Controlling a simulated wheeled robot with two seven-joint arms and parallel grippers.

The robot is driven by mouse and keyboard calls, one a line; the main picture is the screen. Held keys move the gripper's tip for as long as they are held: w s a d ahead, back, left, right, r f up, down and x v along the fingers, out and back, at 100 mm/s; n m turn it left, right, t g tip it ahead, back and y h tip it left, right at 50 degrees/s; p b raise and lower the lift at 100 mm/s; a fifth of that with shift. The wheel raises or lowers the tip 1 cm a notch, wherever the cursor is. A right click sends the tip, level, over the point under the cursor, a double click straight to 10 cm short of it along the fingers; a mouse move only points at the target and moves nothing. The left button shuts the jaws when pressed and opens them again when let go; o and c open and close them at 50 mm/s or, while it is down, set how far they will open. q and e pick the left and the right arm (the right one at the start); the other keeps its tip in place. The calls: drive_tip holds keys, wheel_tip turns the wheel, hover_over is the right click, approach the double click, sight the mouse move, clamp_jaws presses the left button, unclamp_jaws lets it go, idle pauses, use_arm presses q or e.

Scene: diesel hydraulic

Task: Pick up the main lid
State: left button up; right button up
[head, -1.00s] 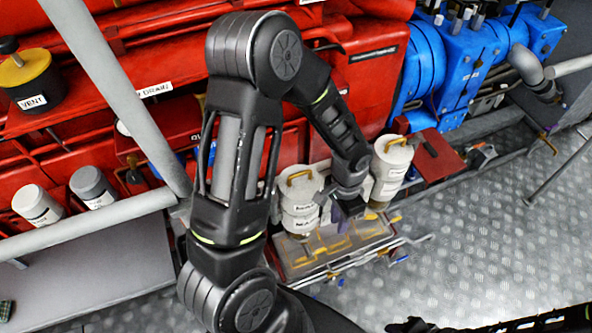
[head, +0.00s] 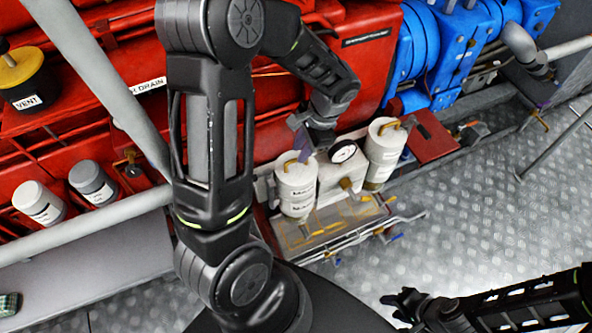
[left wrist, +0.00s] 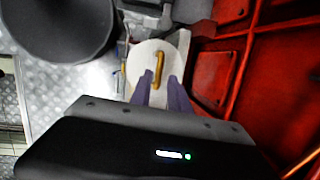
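Two white canisters with yellow-handled lids stand in the head view: one on the left, its lid (head: 295,166) partly behind my gripper, and one on the right with its lid (head: 388,133). Their labels are too small to read, so I cannot tell which is the main lid. My left gripper (head: 306,140) hangs just above the left canister. In the left wrist view its purple fingers (left wrist: 160,92) are apart, pointing at a white lid (left wrist: 147,58) with a yellow handle (left wrist: 156,68); nothing is gripped. My right gripper (head: 398,305) is low at the right, its fingers unclear.
A round gauge (head: 343,152) sits between the canisters. A clear-topped box (head: 325,230) with yellow parts lies in front. A grey railing (head: 100,90) crosses at left, red engine housing is behind, and blue machinery (head: 440,50) is at upper right. The metal floor at right is open.

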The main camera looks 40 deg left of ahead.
sight(296, 172)
use_arm(q)
drive_tip(key=p+x, duration=0.1)
drive_tip(key=x, duration=0.4)
drive_tip(key=shift+s+f, duration=0.1)
idle(0.3)
drive_tip(key=shift+c, duration=0.2)
clamp_jaws()
idle(1.4)
